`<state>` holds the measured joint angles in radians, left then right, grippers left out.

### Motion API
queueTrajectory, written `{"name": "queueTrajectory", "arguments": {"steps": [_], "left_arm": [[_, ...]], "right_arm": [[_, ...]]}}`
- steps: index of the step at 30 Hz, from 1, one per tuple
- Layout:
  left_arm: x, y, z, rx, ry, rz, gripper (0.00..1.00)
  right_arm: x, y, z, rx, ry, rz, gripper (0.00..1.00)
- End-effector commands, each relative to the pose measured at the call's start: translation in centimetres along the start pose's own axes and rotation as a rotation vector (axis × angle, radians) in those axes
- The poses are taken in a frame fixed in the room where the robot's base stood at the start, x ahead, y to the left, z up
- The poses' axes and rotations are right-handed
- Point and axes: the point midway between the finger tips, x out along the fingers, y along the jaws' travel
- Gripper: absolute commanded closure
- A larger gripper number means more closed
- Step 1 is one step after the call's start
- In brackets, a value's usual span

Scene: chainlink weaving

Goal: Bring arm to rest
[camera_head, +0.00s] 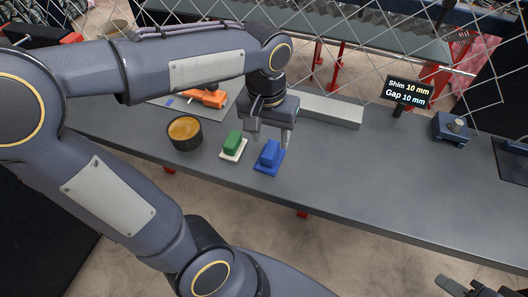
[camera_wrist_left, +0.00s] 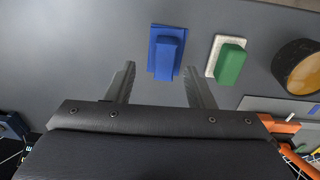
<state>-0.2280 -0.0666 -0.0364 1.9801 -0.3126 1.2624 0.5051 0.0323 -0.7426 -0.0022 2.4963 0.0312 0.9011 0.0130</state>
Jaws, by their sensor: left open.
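My left gripper (camera_head: 271,138) is open and empty above the bench, just behind the blue block (camera_head: 269,155) in the head view. The block sits on a flat blue base. In the left wrist view the fingertips of my left gripper (camera_wrist_left: 159,76) are spread to either side of the blue block (camera_wrist_left: 168,52), with no visible grip on it. A part of my right gripper (camera_head: 468,288) shows at the bottom right edge; its jaws are not clear.
A green block (camera_head: 234,142) on a white base stands left of the blue one. A dark round container (camera_head: 185,134), an orange tool (camera_head: 207,97), a grey bar (camera_head: 328,113), a display (camera_head: 407,92) and a blue fixture (camera_head: 452,129) are on the bench. The front right is clear.

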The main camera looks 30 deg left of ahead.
Motion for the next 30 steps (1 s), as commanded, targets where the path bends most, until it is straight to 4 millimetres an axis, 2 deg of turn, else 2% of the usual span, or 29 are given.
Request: {"name": "queueTrajectory", "arguments": {"steps": [3,6,9,12,17,30], "left_arm": [[-0.1,-1.2,3.3,0.018,0.080,0.127,0.51],[0.3,-1.4,6.1,0.042,0.174,0.228,0.51],[0.9,-1.3,8.2,0.057,0.272,0.298,0.51],[1.4,-1.0,9.5,0.068,0.349,0.336,0.51],[1.8,-0.8,10.2,0.076,0.403,0.355,0.51],[1.8,-0.8,10.1,0.077,0.403,0.355,0.51]], "right_arm": [[0.0,0.0,0.0,0.000,0.000,0.000,0.64],[0.0,0.0,0.0,0.000,0.000,0.000,0.64],[0.0,0.0,0.0,0.000,0.000,0.000,0.64],[0.0,0.0,0.0,0.000,0.000,0.000,0.64],[0.0,0.0,0.0,0.000,0.000,0.000,0.64],[0.0,0.0,0.0,0.000,0.000,0.000,0.64]]}}
